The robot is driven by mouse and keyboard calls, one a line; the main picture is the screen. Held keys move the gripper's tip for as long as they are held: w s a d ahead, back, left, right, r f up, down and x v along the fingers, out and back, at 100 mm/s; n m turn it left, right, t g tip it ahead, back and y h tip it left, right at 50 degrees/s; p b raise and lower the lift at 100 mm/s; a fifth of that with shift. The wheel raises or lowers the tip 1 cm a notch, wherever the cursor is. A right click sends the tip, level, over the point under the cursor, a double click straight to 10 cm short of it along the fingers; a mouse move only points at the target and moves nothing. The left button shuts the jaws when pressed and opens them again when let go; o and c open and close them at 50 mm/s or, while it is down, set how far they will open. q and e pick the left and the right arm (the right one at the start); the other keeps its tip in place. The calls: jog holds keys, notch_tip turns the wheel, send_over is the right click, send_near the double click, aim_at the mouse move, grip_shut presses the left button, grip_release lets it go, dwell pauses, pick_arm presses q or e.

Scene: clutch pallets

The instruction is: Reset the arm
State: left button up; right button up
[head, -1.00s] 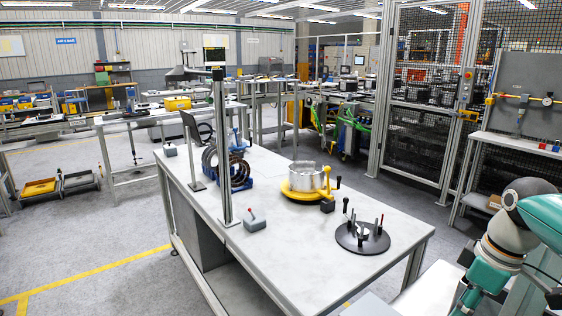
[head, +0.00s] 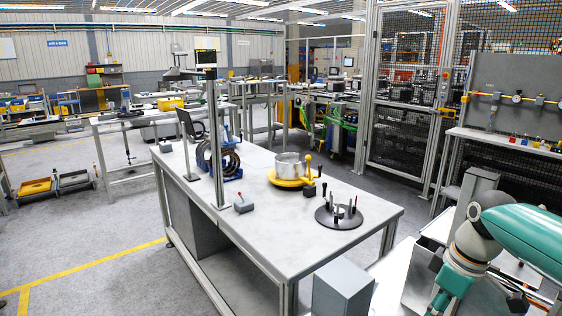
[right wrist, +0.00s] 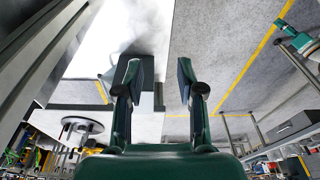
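My right arm shows at the lower right of the head view, teal and grey, bent downward, clear of the workbench (head: 330,232). I cannot make out its fingers in the head view. In the right wrist view my right gripper (right wrist: 160,74) has its two dark teal fingers apart, with nothing held between them. My left gripper and arm are not in the head view.
On the bench stand a yellow-based metal fixture (head: 290,170), a black round plate with pegs (head: 339,215), blue-held rings (head: 218,160) and a grey box with a red knob (head: 244,203). A mesh fence (head: 405,100) stands behind.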

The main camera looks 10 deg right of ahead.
jog(key=w+a+f+m+y, duration=0.1)
jog(key=w+a+f, duration=0.1)
jog(key=a+f, duration=0.65)
jog(key=w+a+f+m+y, duration=0.1)
jog(key=a+f+m, duration=0.15)
jog(key=f, duration=1.15)
jog(key=s+a+f+m, duration=0.5)
jog(key=s+a+f, duration=0.8)
jog(key=s+f, duration=0.3)
jog(key=shift+s+a+f+g+y, duration=0.25)
jog(key=shift+f+g+y, duration=0.15)
jog(key=shift+f, duration=0.55)
